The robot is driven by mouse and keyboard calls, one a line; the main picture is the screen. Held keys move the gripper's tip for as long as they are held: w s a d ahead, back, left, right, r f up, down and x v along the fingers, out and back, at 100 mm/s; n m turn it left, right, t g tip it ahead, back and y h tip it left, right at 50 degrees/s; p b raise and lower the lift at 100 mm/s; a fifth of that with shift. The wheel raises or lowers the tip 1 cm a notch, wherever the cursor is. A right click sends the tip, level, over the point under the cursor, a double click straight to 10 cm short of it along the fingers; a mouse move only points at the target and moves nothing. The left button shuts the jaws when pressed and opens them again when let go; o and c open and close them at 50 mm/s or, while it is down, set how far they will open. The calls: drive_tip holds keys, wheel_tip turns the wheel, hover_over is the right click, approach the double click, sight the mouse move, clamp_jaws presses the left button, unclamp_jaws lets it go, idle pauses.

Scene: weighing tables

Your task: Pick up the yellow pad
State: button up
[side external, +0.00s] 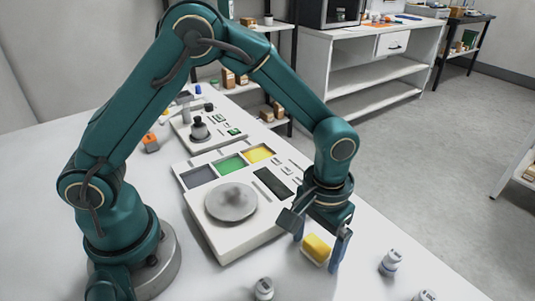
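A small yellow pad (317,246) with a pale underside is at the front right of the white table, beside the large weighing scale. My gripper (318,254) points down over it, with one blue finger on its left and the other on its right. The fingers are spread, and a narrow gap seems to show beside the pad. Whether either finger touches it is hard to tell. The pad appears to rest at table level.
The scale (218,240) has a round grey pan (231,202) and grey, green and yellow panels. A second scale (212,138) and an orange block (150,143) are farther back.

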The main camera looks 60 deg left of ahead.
sight(316, 244)
drive_tip(key=c, duration=1.1)
drive_tip(key=shift+r, duration=0.1)
drive_tip(key=shift+r, duration=0.65)
wheel_tip(316, 244, up, 3)
drive_tip(key=a+r, duration=0.2)
drive_tip(key=a, duration=0.2)
drive_tip(key=a+r, duration=0.2)
drive_tip(key=a, duration=0.2)
drive_tip(key=a+r, duration=0.2)
drive_tip(key=a, duration=0.1)
drive_tip(key=shift+s+a+r, duration=0.1)
drive_tip(key=shift+a+r, duration=0.15)
drive_tip(key=shift+a, duration=0.15)
